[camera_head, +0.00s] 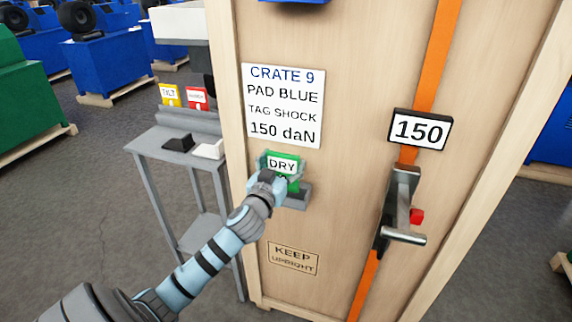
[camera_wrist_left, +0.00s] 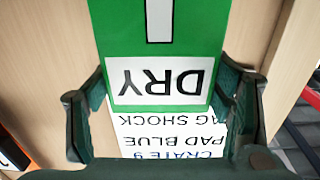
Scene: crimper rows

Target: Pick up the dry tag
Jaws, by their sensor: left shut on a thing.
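The dry tag (camera_head: 283,164) is green with a white label reading DRY. It is at the face of the wooden crate, just below the white instruction sheet (camera_head: 283,105). My left gripper (camera_head: 280,172) is at the tag, shut on it. In the left wrist view the green tag (camera_wrist_left: 160,40) appears upside down between the two fingers of my gripper (camera_wrist_left: 165,110). A small grey holder (camera_head: 297,199) shows below the tag; whether the tag still touches it is hidden by my gripper. My right gripper is not in view.
The crate (camera_head: 340,60) carries an orange strap (camera_head: 437,45), a 150 sign (camera_head: 420,130) and a ratchet with a lever (camera_head: 402,215). At left, a grey stand (camera_head: 180,145) holds the yellow TILT tag (camera_head: 170,95) and a red tag (camera_head: 197,98).

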